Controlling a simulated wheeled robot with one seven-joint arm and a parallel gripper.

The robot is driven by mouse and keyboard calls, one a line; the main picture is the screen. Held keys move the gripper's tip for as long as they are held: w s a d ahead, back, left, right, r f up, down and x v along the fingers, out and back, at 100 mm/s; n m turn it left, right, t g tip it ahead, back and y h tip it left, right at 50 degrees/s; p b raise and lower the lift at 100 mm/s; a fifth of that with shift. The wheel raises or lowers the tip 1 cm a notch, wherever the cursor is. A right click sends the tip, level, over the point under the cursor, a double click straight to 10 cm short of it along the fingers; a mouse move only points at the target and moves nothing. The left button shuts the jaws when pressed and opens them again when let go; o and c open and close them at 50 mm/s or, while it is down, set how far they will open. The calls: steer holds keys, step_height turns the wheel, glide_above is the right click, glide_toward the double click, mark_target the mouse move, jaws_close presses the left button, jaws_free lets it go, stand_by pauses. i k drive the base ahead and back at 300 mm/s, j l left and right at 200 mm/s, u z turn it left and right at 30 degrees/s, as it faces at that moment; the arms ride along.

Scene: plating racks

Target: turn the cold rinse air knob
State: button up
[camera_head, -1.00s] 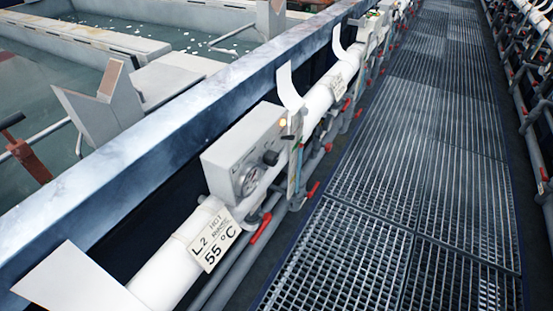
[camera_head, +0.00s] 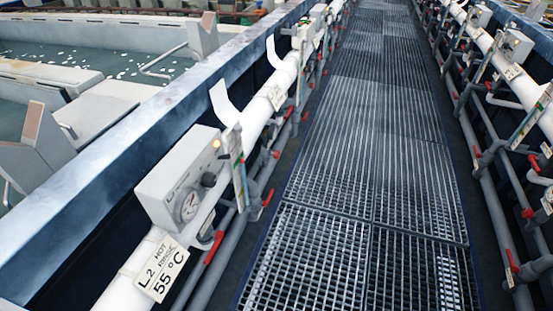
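No label reading cold rinse can be made out. Farther along the left pipe is another small sign (camera_head: 276,96), too small to read. A box with a knob (camera_head: 515,44) also stands on the right rail, its label unreadable. My gripper is not in view.
A clear grated walkway (camera_head: 375,180) runs ahead between two rails of pipes. Red valve handles (camera_head: 216,248) stick out toward it on both sides. A blue tank edge (camera_head: 105,145) and liquid-filled tanks (camera_head: 120,60) lie at the left.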

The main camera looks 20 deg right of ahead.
mark_target(276, 154)
steer(key=i+l, duration=0.15)
steer(key=i, duration=0.35)
steer(key=i+l, duration=0.1)
steer(key=i, duration=0.45)
steer(key=i+l, duration=0.15)
steer(key=i, duration=0.35)
steer(key=i+l+u, duration=0.1)
steer(key=i, duration=0.45)
